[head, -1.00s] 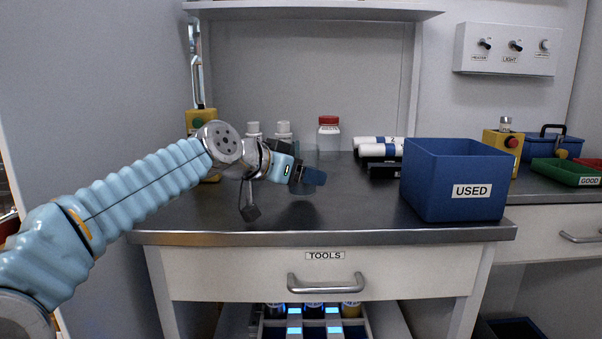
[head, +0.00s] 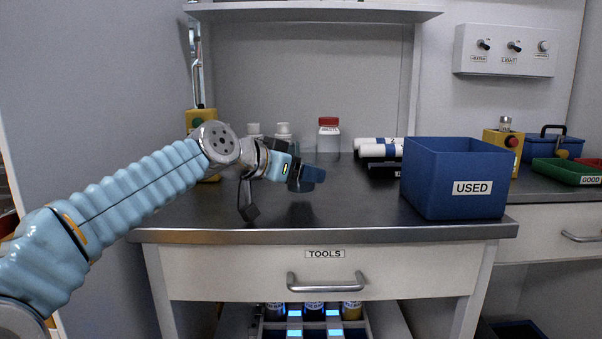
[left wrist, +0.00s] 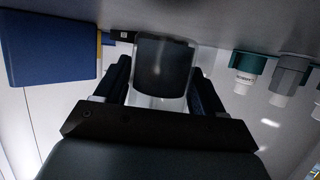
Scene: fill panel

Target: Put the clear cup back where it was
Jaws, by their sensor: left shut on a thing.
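The clear cup (left wrist: 164,72) is between the two dark fingers of my left gripper (left wrist: 160,88) in the left wrist view, and the gripper is shut on it. In the head view my left gripper (head: 308,176) is low over the left-middle of the steel bench. The cup is hardly visible there, see-through and partly behind the fingers. I cannot tell whether its base touches the bench. My right gripper is not in view.
The blue USED bin (head: 455,205) stands at the bench's right. White-capped bottles (head: 284,132) and a red-lidded jar (head: 329,135) are behind the gripper. White rolls (head: 380,150) lie on a dark rack. The bench front (head: 330,222) is clear.

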